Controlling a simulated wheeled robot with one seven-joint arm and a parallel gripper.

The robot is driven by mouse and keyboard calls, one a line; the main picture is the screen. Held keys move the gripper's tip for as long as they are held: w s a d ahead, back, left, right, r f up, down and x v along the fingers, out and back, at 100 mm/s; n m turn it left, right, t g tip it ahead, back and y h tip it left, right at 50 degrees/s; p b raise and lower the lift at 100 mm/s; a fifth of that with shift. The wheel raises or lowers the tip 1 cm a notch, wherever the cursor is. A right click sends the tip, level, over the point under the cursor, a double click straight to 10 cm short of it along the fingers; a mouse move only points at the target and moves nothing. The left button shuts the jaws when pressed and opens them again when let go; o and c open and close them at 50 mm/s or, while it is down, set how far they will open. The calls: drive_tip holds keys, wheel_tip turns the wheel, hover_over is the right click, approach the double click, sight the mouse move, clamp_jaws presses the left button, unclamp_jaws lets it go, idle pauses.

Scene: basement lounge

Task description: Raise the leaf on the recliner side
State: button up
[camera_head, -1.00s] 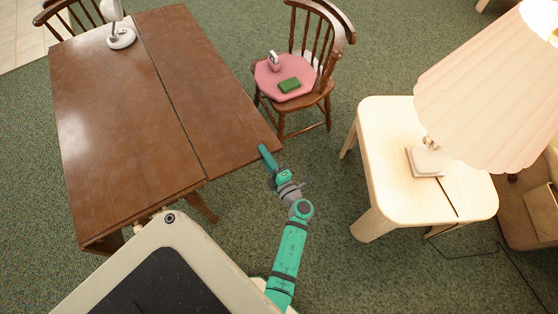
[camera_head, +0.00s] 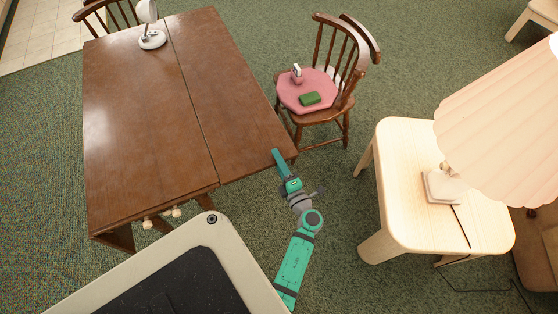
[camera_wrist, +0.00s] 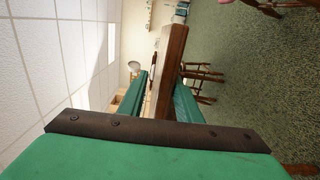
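The brown wooden table (camera_head: 135,110) stands at left in the head view. A dark seam divides it from the leaf (camera_head: 215,85) on its right, which looks about level with the top. My gripper (camera_head: 277,155) is at the leaf's front edge, near its right corner. In the wrist view the leaf's edge (camera_wrist: 170,60) runs between the two green fingers of my gripper (camera_wrist: 160,98). The fingers are apart, one on each face, and a thin pale gap shows beside the left one. The leaf's underside is hidden in the head view.
A wooden chair (camera_head: 337,108) with a pink cushion, a green block and a small object stands right of the leaf. A pale side table (camera_head: 398,215) with a lamp (camera_head: 490,110) is farther right. A white lamp (camera_head: 152,38) stands on the tabletop. Green carpet lies between.

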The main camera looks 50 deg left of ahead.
drive_tip(key=shift+d+f, duration=0.1)
drive_tip(key=shift+d, duration=0.05)
drive_tip(key=shift+d, duration=0.3)
drive_tip(key=s+d, duration=0.2)
drive_tip(key=d, duration=0.7)
drive_tip(key=shift+d, duration=0.4)
